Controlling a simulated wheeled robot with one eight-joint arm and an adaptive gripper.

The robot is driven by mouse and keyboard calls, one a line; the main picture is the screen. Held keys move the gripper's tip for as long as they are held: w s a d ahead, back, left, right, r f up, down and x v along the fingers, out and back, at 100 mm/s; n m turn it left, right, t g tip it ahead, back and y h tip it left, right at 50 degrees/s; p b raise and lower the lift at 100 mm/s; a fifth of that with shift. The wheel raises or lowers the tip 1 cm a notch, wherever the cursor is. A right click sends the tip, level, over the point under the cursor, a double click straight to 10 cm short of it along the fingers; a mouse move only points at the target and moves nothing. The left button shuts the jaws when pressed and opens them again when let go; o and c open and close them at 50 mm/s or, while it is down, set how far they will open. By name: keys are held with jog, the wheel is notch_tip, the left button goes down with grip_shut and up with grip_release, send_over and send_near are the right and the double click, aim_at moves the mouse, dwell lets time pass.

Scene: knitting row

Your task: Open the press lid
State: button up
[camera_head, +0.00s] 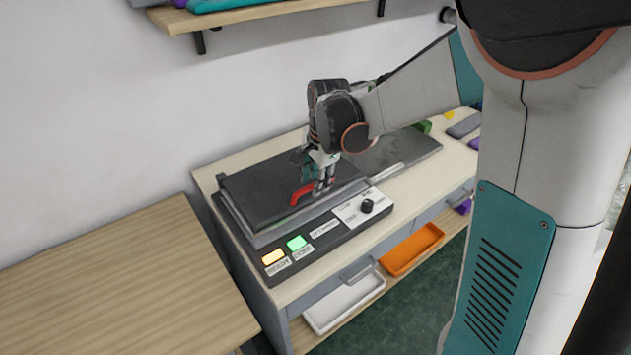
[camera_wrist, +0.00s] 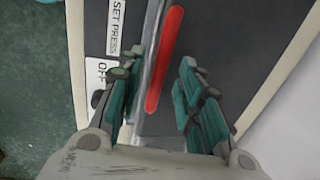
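The press (camera_head: 300,195) sits on a pale-topped cabinet, with its dark flat lid (camera_head: 264,188) lying down over the base. A red handle (camera_head: 302,193) is at the lid's front edge. My gripper (camera_head: 325,184) points down over the front right part of the lid, close to the handle's right end. In the wrist view the red handle (camera_wrist: 164,60) runs up between the lines of my two fingers. The fingers stand apart on either side, with a gap to each. Whether the fingertips reach down to the handle's height is hard to tell.
The press's front panel has an orange button (camera_head: 273,257), a green button (camera_head: 297,243) and a black knob (camera_head: 367,206). A white tray (camera_head: 343,302) and an orange tray (camera_head: 412,248) sit below. A wooden table (camera_head: 115,285) stands at left. A shelf (camera_head: 240,14) hangs above.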

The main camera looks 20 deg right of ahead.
grip_shut()
dwell(0.3)
jog(key=shift+w+a+r+g+p, duration=0.1)
jog(key=shift+w+r+g+p, duration=0.2)
jog(key=shift+r+p, duration=0.25)
jog(key=w+a+r+p, duration=0.3)
jog(key=w+r+p, duration=0.2)
jog(key=w+r, duration=0.2)
jog(key=w+a+r+g+p, duration=0.1)
jog(key=w+a+r+p, duration=0.2)
jog(key=w+r+p, duration=0.2)
jog(key=shift+w+r, duration=1.45)
jog(key=shift+w, duration=1.65)
